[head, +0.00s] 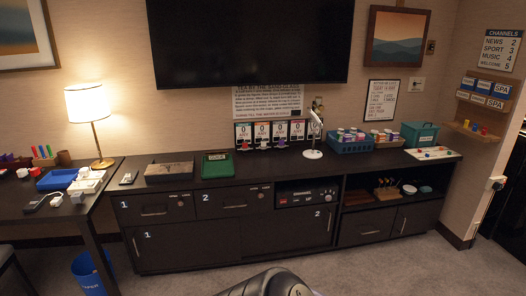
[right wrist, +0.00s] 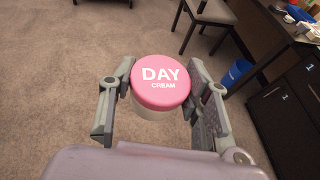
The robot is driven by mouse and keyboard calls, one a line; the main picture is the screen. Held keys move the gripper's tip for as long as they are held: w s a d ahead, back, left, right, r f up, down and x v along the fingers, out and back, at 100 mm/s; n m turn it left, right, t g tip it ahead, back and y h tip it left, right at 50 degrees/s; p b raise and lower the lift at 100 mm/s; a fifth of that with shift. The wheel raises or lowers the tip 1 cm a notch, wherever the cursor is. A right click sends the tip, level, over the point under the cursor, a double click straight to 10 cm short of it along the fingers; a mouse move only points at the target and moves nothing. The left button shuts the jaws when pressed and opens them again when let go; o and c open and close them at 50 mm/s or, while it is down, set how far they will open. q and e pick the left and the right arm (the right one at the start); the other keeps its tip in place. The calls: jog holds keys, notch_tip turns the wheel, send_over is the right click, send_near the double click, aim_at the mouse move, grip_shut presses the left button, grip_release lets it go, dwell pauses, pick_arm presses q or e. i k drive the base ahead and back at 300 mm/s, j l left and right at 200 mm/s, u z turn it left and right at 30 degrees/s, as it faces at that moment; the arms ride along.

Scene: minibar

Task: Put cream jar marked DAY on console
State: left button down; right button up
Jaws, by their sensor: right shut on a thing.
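The cream jar (right wrist: 161,85) has a pink lid that reads "DAY CREAM" and a white body. It shows in the right wrist view, between the fingers of my right gripper (right wrist: 165,98), which is shut on it. The jar is held up above the carpet, away from furniture. The console (head: 230,215) is the long dark cabinet along the wall in the head view. Neither gripper's fingers show in the head view; a dark part of mine is at its bottom edge. My left gripper is not in view.
The console top holds a green tray (head: 217,166), a wooden box (head: 170,172), a round mirror (head: 314,130) and a blue basket (head: 350,142). A desk (head: 97,190) with a lamp (head: 92,105) stands at left, a blue bin (head: 88,272) below. Carpet in front is open.

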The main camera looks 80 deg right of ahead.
aim_at(261, 167)
jog(key=l+z, duration=0.25)
jog(key=l, duration=0.15)
jog(key=i+l+z, duration=0.2)
jog(key=l, duration=0.25)
jog(key=l+z, duration=0.25)
jog(key=l, duration=0.15)
jog(key=i+l+z, duration=0.25)
jog(key=l+z, duration=0.25)
jog(key=l, duration=0.25)
jog(key=i+l+z, duration=0.2)
jog(key=i+l, duration=0.3)
jog(key=l, duration=0.15)
jog(key=i+l, duration=0.3)
jog(key=l, duration=0.2)
jog(key=i+l, duration=0.3)
jog(key=l, duration=0.15)
